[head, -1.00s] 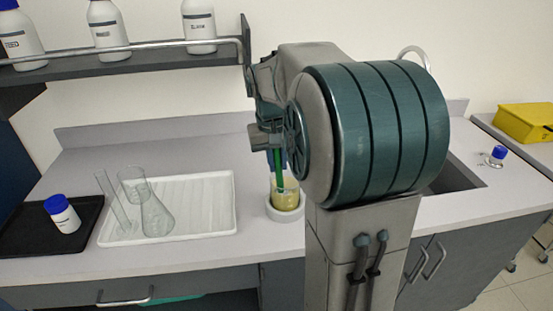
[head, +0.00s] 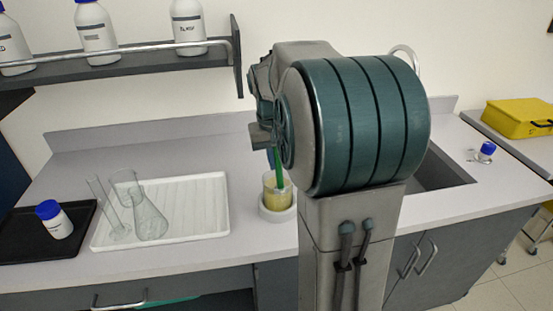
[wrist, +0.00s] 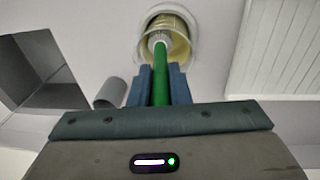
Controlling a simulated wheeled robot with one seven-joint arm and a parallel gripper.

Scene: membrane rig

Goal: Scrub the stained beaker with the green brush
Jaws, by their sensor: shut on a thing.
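The stained beaker (head: 277,196) is clear glass with a yellowish film, upright in a round white holder (head: 276,214) on the counter. It also shows in the wrist view (wrist: 180,40). The green brush (head: 278,163) has its lower end inside the beaker and leans slightly in the head view. In the wrist view its green handle (wrist: 160,76) runs from between my blue fingers to a pale head in the beaker mouth. My gripper (wrist: 160,88) is shut on the handle, above the beaker. My arm partly hides the gripper in the head view.
A white ribbed tray (head: 205,205) left of the beaker holds a flask (head: 150,218) and a glass cylinder (head: 108,208). A black tray (head: 20,245) with a bottle (head: 54,220) lies farther left. A sink (head: 445,175) is right. A shelf (head: 150,62) hangs above left.

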